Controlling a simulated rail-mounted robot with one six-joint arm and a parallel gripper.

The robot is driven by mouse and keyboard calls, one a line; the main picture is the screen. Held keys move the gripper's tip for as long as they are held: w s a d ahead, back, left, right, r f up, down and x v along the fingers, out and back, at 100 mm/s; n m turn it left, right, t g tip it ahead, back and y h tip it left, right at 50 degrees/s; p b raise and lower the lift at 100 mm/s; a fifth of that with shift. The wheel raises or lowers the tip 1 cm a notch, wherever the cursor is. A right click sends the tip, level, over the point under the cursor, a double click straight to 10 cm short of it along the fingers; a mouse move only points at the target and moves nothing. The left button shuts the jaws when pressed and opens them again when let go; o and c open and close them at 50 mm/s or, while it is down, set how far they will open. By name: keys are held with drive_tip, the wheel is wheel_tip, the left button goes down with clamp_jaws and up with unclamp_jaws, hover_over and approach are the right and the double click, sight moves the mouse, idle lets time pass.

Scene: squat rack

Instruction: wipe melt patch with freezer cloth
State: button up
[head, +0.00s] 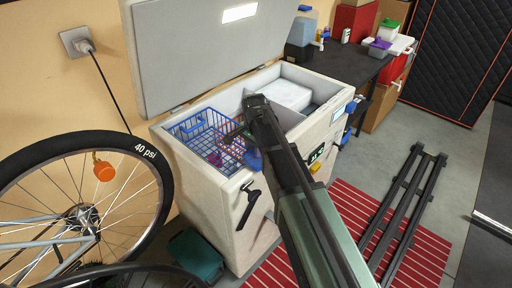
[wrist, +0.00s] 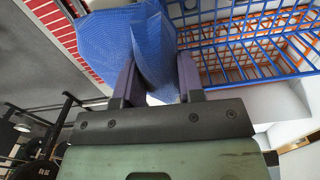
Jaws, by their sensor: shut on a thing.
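My gripper (wrist: 155,80) is shut on a blue cloth (wrist: 110,40), which bunches between the two fingers and spreads past them in the wrist view. In the head view my arm reaches over the front rim of the open chest freezer (head: 195,170). A bit of the blue cloth (head: 253,159) shows there beside my arm, close to the front rim. The gripper's fingers are mostly hidden in that view. I cannot make out a melt patch in either view.
A blue wire basket (head: 190,125) fills the freezer's left part, and it is close to the cloth in the wrist view (wrist: 240,40). A white block (head: 287,94) lies at the right. The lid (head: 195,50) stands raised. A bicycle wheel (head: 160,190) stands at the left.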

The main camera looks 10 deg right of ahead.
drive_tip(key=shift+r+p, duration=2.35)
drive_tip(key=shift+r, duration=0.4)
wheel_tip(320, 180, up, 3)
drive_tip(key=p, duration=0.3)
drive_tip(key=shift+r, duration=0.15)
